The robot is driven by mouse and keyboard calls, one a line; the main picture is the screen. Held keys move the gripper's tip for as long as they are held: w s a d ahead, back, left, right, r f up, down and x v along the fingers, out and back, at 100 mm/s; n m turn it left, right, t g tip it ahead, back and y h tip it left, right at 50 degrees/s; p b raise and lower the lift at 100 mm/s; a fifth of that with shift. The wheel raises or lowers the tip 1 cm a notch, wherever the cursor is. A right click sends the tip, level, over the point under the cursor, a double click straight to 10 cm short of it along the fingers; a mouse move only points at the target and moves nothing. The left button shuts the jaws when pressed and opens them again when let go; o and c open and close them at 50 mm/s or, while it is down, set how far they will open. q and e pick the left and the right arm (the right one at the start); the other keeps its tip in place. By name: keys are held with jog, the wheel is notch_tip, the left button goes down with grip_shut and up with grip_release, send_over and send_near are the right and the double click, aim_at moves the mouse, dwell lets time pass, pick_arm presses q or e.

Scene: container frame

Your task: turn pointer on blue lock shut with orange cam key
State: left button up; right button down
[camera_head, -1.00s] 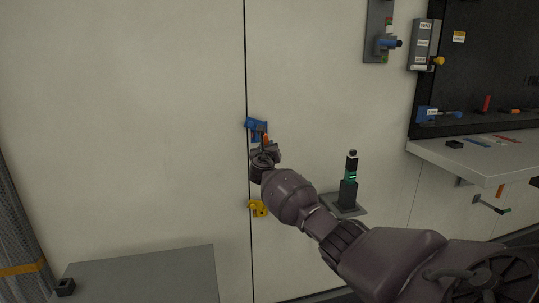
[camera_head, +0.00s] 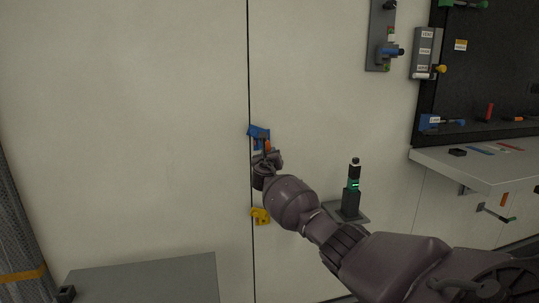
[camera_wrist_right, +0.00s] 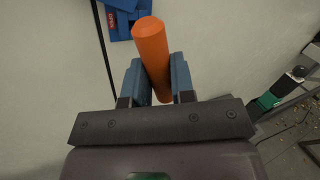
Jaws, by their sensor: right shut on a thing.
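The blue lock (camera_head: 259,132) is on the pale wall at the dark vertical seam, just above my right gripper. Its lower part also shows at the top of the right wrist view (camera_wrist_right: 122,6), with a small red label that seems to read OPEN. My right gripper (camera_head: 268,157) is shut on the orange cam key (camera_wrist_right: 152,48), whose rounded orange end sticks out past the fingers (camera_wrist_right: 158,82). The key's orange (camera_head: 267,146) shows just below and right of the lock. I cannot tell whether they touch. The pointer is not clear. My left gripper is not in view.
A yellow lock-like part (camera_head: 260,216) sits lower on the seam. A grey counter (camera_head: 480,165) is farther right, and a grey surface (camera_head: 145,278) is at lower left.

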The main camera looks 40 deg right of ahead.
jog(key=shift+w+d+b, duration=0.3)
jog(key=shift+w+b, duration=0.3)
jog(key=shift+b, duration=0.15)
jog(key=shift+w+d+b, duration=0.3)
jog(key=shift+w+b, duration=0.3)
jog(key=shift+b, duration=0.1)
dwell(1.1)
jog(key=shift+r, duration=0.1)
dwell(1.8)
jog(key=shift+d+n+t+p, duration=0.1)
jog(key=shift+n+t+p, duration=0.3)
jog(key=shift+n, duration=0.6)
jog(key=n+t, duration=0.1)
jog(key=n, duration=0.2)
jog(key=shift+d, duration=0.1)
jog(key=n+t, duration=0.1)
jog(key=n, duration=0.2)
jog(key=shift+n+t, duration=0.3)
jog(key=shift+s+d+n+t+y, duration=0.1)
jog(key=shift+n+t+y, duration=0.95)
jog(key=shift+n, duration=1.9)
jog(key=shift+w+n+t+y, duration=0.1)
jog(key=shift+n+t+y, duration=0.45)
jog(key=shift+n+y, duration=1.65)
jog(key=shift+s+d+n+t+y, duration=0.1)
jog(key=shift+n+t+y, duration=0.55)
jog(key=shift+n, duration=3.1)
jog(key=shift+a+h, duration=0.1)
jog(key=shift+h, duration=0.3)
